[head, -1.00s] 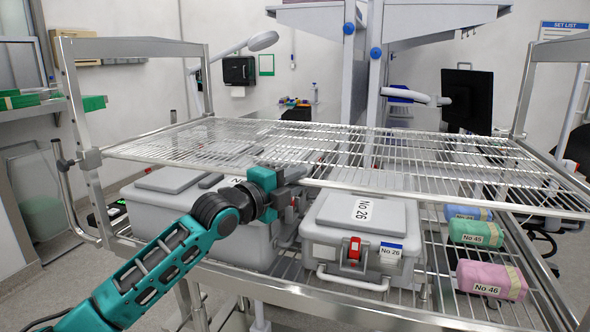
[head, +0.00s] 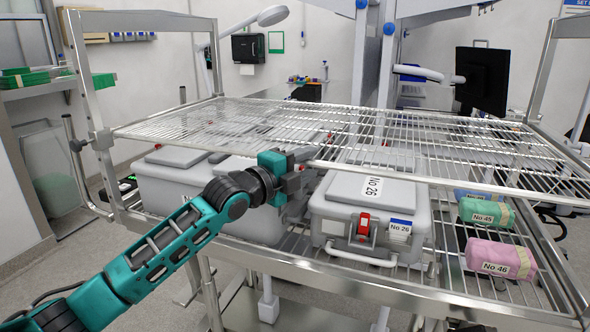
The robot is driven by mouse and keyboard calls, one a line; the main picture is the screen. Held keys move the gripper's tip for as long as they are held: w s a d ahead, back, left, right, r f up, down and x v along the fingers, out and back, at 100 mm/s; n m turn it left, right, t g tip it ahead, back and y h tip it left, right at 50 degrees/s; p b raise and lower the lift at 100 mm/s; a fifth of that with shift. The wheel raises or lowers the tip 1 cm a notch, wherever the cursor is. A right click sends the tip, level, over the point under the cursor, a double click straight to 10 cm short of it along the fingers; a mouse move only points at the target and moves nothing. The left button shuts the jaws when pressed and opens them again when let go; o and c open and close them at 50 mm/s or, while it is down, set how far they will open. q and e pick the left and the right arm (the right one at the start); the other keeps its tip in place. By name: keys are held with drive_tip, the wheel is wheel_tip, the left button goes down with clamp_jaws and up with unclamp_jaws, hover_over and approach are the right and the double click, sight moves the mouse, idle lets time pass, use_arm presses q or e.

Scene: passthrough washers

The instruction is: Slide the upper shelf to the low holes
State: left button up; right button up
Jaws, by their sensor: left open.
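The upper shelf (head: 440,146) is a wire rack spanning the metal cart frame. It lies roughly level, above the boxes and rolls on the lower shelf. My left gripper (head: 309,156) is at the shelf's front edge, left of its middle, with its fingers pointing right. It is open, and the front rim passes at or just behind the fingers. I cannot tell whether they touch the rim. The left shelf bracket (head: 102,139) sits on the left front post (head: 84,80). The holes are too small to make out. My right gripper is not in view.
On the lower shelf (head: 330,284) stand a grey box labelled No 26 (head: 360,196), a larger grey box (head: 165,194), a green roll (head: 480,213) and a pink roll (head: 492,259). A monitor (head: 482,82) is behind. Open floor (head: 60,285) lies at left.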

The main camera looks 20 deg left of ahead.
use_arm(q)
drive_tip(key=v, duration=1.2)
drive_tip(key=shift+s+a+b, duration=0.2)
drive_tip(key=shift+s+b, duration=0.2)
drive_tip(key=shift+b, duration=0.05)
drive_tip(key=s+d+f+n+g+y, duration=0.1)
drive_tip(key=s+f+n, duration=0.1)
drive_tip(key=f+n, duration=0.5)
drive_tip(key=s+d+f+n+g+y, duration=0.1)
drive_tip(key=s+d+f+n, duration=0.15)
drive_tip(key=f, duration=0.85)
drive_tip(key=s+d+f+n+g+y, duration=0.1)
drive_tip(key=s+f+n, duration=0.4)
drive_tip(key=s+f, duration=0.3)
drive_tip(key=s+d+f+n+g+y+p, duration=0.1)
drive_tip(key=s+f+n+g+y, duration=0.1)
drive_tip(key=s+f+n, duration=0.3)
drive_tip(key=s+f, duration=0.4)
drive_tip(key=f, duration=0.1)
drive_tip(key=shift+d+f+n+g, duration=0.25)
drive_tip(key=shift+d+n+g, duration=0.05)
drive_tip(key=shift+d+n, duration=0.05)
drive_tip(key=shift+s, duration=0.1)
